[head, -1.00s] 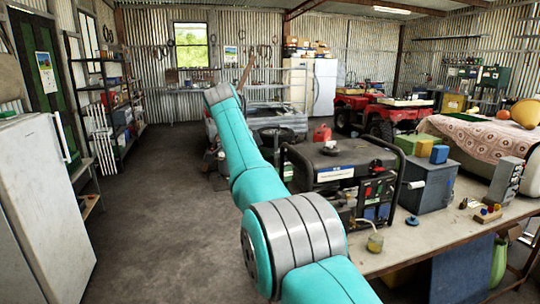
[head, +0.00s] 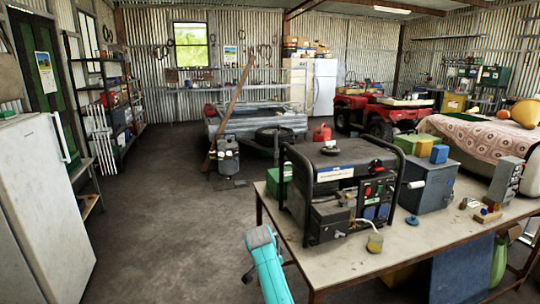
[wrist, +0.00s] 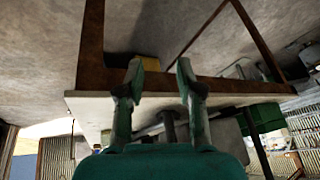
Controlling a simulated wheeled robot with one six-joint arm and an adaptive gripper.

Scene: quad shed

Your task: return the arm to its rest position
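My arm (head: 268,270) shows in the head view only as a short teal and grey piece at the bottom edge, left of the workbench's front left corner. The picture there looks turned over, with the floor at the top and the bench edge behind the fingers.
The workbench (head: 412,238) carries a black generator (head: 340,180), a grey-blue box (head: 430,186) and a small jar (head: 375,242). A white fridge (head: 45,190) stands at the left. Bare floor (head: 165,210) lies between fridge and bench.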

